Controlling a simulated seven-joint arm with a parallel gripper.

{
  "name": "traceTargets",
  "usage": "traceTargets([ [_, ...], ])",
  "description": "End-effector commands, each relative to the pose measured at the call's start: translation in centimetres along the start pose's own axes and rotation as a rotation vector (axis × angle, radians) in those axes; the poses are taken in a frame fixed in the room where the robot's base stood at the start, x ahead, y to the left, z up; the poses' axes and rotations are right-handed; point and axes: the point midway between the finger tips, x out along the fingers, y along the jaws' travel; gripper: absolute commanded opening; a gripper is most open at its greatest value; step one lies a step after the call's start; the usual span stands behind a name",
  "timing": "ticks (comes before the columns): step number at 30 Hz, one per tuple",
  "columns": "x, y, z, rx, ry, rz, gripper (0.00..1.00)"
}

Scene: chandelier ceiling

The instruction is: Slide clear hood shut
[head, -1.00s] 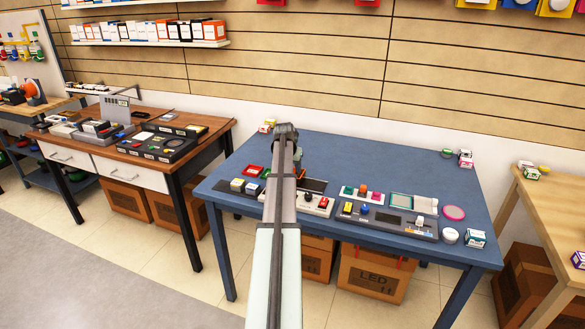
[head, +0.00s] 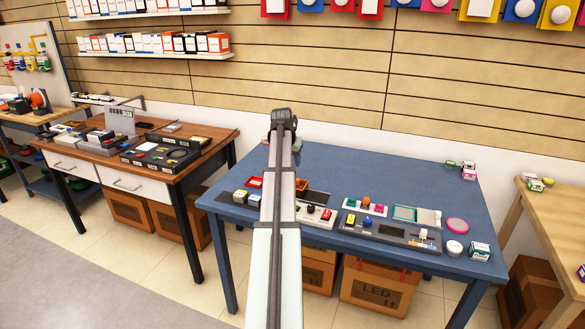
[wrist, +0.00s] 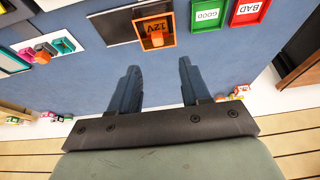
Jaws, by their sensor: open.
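My gripper (wrist: 159,68) is open and empty in the wrist view, with its two dark fingers apart above the blue table. Just past the fingertips is an orange-framed box (wrist: 172,40) with a dark 12V label and an orange knob. It stands beside or on a dark flat plate (wrist: 118,27). I cannot tell whether this box is the clear hood; no clear cover is plainly seen.
On the blue table (head: 350,165) are a GOOD tray (wrist: 208,14), a BAD tray (wrist: 248,12), a grey control panel (head: 385,230), a teal-framed tray (head: 405,213) and a pink disc (head: 457,225). The table's back middle is clear.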

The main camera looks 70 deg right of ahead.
Motion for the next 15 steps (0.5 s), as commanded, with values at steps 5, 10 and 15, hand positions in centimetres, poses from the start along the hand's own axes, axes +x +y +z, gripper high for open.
traceTargets([
  [5, -1.4, 0.0, 0.0, 0.0, 0.0, 0.0, 0.47],
  [10, -1.8, 0.0, 0.0, 0.0, -0.001, 0.0, 0.47],
  [15, -1.8, 0.0, 0.0, 0.0, -0.001, 0.0, 0.47],
])
